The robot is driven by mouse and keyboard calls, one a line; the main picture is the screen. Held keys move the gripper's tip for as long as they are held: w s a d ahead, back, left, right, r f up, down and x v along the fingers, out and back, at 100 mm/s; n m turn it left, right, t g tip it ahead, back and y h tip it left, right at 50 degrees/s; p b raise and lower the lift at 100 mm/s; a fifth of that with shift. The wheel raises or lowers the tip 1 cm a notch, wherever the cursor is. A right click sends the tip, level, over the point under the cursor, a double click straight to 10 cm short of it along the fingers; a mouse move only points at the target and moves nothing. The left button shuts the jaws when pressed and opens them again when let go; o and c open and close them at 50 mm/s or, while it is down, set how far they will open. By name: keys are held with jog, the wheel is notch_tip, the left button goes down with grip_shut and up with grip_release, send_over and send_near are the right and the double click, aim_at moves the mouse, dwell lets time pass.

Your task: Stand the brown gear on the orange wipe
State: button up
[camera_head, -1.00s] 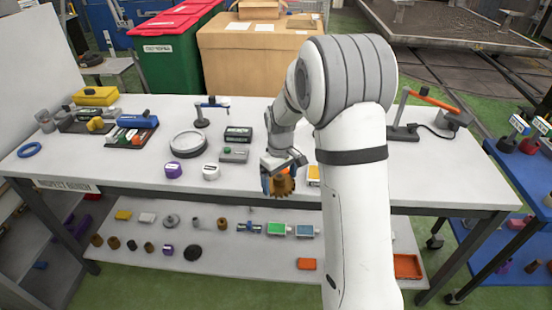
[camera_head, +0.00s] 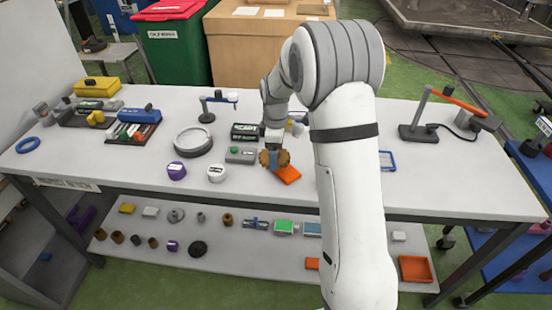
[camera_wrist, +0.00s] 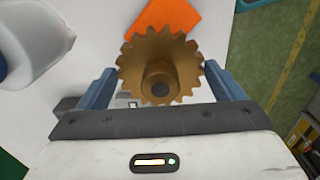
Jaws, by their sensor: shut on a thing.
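The brown gear (camera_head: 274,160) is a toothed disc with a round hub and a bore. My gripper (camera_wrist: 160,84) is shut on it, with one blue-grey finger on each side of its rim in the wrist view, where the gear (camera_wrist: 159,52) faces the camera. The orange wipe (camera_head: 287,175) is a flat orange piece on the table top, just right of and below the gear in the head view. In the wrist view the wipe (camera_wrist: 165,16) shows beyond the gear's top edge, partly covered by it. I cannot tell how high the gear is above the table.
On the white table (camera_head: 230,194), a white-topped round container (camera_head: 216,173), a purple one (camera_head: 176,171) and a grey box (camera_head: 241,155) stand left of the gear. A grey ring dish (camera_head: 193,140) is further left. A blue-framed piece (camera_head: 387,160) lies right of my arm.

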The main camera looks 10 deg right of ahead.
aim_at(286, 172)
notch_tip(286, 172, down, 4)
jog(key=shift+d+r+p, duration=0.1)
jog(key=shift+r+p, duration=0.1)
jog(key=shift+p, duration=0.1)
jog(key=shift+s+r, duration=0.1)
jog(key=o, duration=1.1)
jog(key=shift+f, duration=0.2)
